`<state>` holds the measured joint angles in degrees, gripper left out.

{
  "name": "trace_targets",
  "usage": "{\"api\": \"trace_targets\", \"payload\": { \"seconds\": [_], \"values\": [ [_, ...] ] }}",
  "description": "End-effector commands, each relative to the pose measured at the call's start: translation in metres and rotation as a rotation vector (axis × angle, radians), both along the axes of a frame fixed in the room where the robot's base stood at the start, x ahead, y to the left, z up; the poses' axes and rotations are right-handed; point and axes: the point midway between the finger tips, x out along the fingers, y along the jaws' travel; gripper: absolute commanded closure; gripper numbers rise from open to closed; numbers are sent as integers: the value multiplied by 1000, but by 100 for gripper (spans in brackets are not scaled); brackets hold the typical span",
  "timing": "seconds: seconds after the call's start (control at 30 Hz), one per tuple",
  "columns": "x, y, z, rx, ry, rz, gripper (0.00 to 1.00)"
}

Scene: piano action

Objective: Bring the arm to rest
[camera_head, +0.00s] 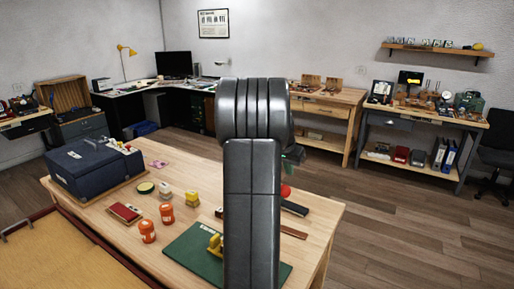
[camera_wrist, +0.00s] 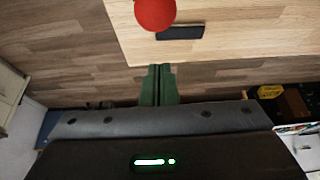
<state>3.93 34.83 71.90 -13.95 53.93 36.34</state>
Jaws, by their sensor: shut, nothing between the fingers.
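My dark arm stands upright in the middle of the head view and covers part of the workbench (camera_head: 330,212). My gripper (camera_wrist: 159,70) shows in the wrist view as two green fingers pressed together, with nothing between them. In the head view most of the gripper is hidden behind the arm; a small dark green part shows at its right edge. In the wrist view the fingers are apart from a red round thing (camera_wrist: 155,12) and a black flat block (camera_wrist: 180,32) on the wooden top.
The bench holds a dark blue case (camera_head: 95,168), orange jars (camera_head: 147,231), a red-brown block (camera_head: 124,213), a yellow-topped bottle (camera_head: 192,199) and a green mat (camera_head: 185,250) with a yellow item. Wooden floor (camera_head: 400,215) lies open to the right. Other benches line the walls.

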Motion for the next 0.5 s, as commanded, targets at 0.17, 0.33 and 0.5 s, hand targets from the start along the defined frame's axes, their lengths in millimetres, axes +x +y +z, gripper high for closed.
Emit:
{"api": "trace_targets", "payload": {
  "seconds": [0.17, 0.33, 0.5],
  "values": [
    [0, 0, -24, 0, 1, 0, 100],
    [0, 0, -47, 0, 2, 1, 100],
    [0, 0, -61, -1, 2, 1, 100]
  ]
}}
